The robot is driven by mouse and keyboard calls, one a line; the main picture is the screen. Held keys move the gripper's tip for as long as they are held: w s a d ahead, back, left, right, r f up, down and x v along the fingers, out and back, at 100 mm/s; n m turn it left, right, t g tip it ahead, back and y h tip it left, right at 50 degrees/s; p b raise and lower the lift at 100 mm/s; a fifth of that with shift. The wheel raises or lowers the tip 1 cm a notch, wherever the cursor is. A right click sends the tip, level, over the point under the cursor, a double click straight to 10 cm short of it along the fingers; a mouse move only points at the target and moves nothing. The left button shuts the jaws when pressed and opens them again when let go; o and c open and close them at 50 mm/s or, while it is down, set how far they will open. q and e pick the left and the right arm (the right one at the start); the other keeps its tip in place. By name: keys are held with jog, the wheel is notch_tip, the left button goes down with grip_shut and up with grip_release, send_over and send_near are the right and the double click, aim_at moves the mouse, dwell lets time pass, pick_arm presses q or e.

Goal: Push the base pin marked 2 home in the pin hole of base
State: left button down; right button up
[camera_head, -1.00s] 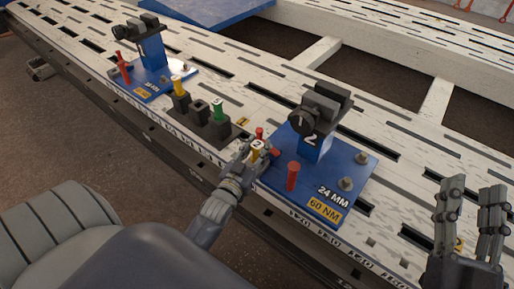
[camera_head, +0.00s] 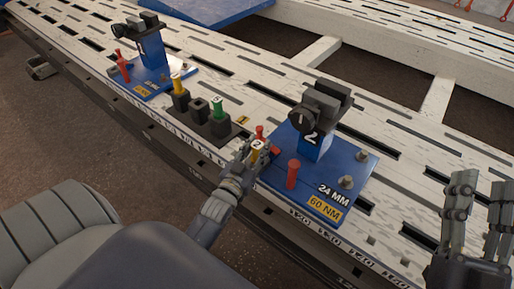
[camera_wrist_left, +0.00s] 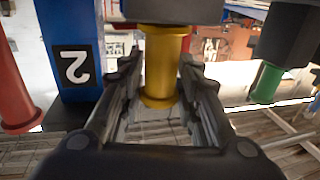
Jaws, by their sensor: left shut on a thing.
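My left gripper (camera_head: 257,153) is at the left edge of the near blue base (camera_head: 335,170). It is shut on a yellow pin (camera_wrist_left: 160,65) that stands between its fingers in the left wrist view. My right gripper (camera_head: 480,205) is open and empty at the right.
A red pin (camera_head: 292,174) stands at the base's front; another red pin (camera_head: 260,132) is close behind my left gripper. A dark rack (camera_head: 199,108) holds a yellow pin (camera_head: 177,83) and a green pin (camera_head: 217,108). A second blue base (camera_head: 152,80) stands far left.

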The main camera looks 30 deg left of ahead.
pick_arm(q)
jog(key=c, duration=1.1)
grip_release()
jog(key=shift+f, duration=0.1)
jog(key=shift+s, duration=0.1)
jog(key=s+d, duration=0.1)
jog(key=s, duration=1)
jog(key=shift+s+d, duration=0.3)
jog(key=shift+d, duration=0.1)
